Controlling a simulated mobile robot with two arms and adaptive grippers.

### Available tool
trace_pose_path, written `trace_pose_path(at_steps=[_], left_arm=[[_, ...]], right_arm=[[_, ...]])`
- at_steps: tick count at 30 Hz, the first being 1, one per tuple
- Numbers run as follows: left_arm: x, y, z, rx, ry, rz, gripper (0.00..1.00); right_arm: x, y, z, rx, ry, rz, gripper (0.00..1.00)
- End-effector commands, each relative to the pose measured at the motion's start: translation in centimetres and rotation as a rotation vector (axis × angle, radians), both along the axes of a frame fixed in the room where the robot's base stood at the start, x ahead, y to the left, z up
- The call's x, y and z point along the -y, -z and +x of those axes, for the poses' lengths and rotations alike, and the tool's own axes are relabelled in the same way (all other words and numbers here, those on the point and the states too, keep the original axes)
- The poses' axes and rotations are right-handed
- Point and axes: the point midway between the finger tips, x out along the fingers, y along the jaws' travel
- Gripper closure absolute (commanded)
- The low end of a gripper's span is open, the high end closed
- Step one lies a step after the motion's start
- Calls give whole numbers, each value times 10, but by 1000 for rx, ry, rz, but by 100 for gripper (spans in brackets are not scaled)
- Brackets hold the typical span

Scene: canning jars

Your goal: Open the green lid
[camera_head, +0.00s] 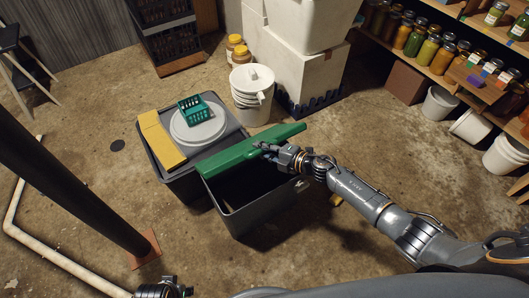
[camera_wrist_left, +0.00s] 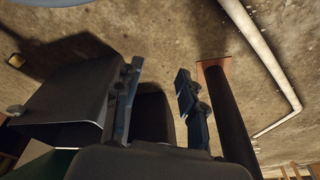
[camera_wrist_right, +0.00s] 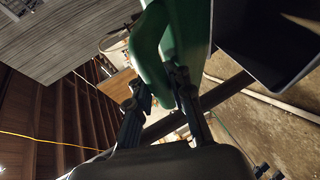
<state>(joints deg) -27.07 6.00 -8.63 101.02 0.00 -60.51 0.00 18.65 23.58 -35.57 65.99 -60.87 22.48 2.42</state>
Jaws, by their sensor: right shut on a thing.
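The green lid (camera_head: 235,155) is raised and tilted along the back edge of a dark grey bin (camera_head: 248,219). The bin's dark inside shows; I cannot make out its contents. My left gripper shows only partly at the bottom left of the head view. In the left wrist view the left gripper (camera_wrist_left: 158,92) has its fingers apart with nothing between them, near a dark bin.
A second grey bin with a yellow flap (camera_head: 160,138) stands left, bearing a white round lid (camera_head: 198,124) and a green basket (camera_head: 194,107). A white bucket (camera_head: 252,97) stands behind. A dark post (camera_head: 70,180) is at left. Jar shelves are at right.

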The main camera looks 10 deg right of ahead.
Motion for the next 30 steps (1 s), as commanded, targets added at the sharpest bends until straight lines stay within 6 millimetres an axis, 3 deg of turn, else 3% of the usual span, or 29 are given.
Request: trace_pose_path(at_steps=[1, 8, 16, 23, 30], left_arm=[[0, 4, -2, -6, 1, 0, 60], [-2, 30, -14, -21, 3, 2, 60], [-3, 53, -27, -34, 7, 4, 60], [-4, 61, -33, -37, 8, 4, 60], [-4, 58, -29, -33, 7, 3, 60]], right_arm=[[0, -10, 6, 6, 4, 4, 100], [-7, -25, 24, 8, 3, 5, 100], [-19, -47, 58, 9, 4, 7, 100], [-32, -62, 92, 7, 4, 9, 100], [-41, -70, 119, -115, 2, -44, 100]])
